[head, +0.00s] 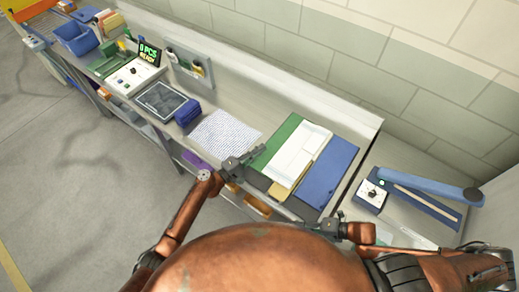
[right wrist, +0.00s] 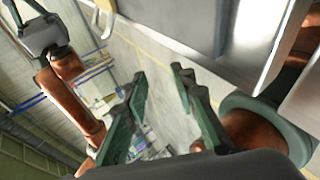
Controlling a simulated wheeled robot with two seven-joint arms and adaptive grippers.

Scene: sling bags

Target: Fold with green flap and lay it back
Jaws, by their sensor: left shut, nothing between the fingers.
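A folding piece lies spread on the bench, with a green flap (head: 275,143) on its left, a white middle (head: 300,158) and a blue flap (head: 329,176) on its right. A tan strip (head: 280,189) shows at its front edge. The green flap lies out flat to the left. My left gripper (head: 243,163) is shut and empty at the green flap's left front edge; I cannot tell if it touches. My right gripper (head: 325,226) is in front of the blue flap. In the right wrist view its two fingers (right wrist: 160,85) stand apart with nothing between them.
Left along the bench lie a striped white sheet (head: 223,135), blue blocks (head: 187,112), a dark tray (head: 161,101) and a counter display (head: 150,53). At right stands a blue-armed device (head: 430,187). A wall runs behind the bench.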

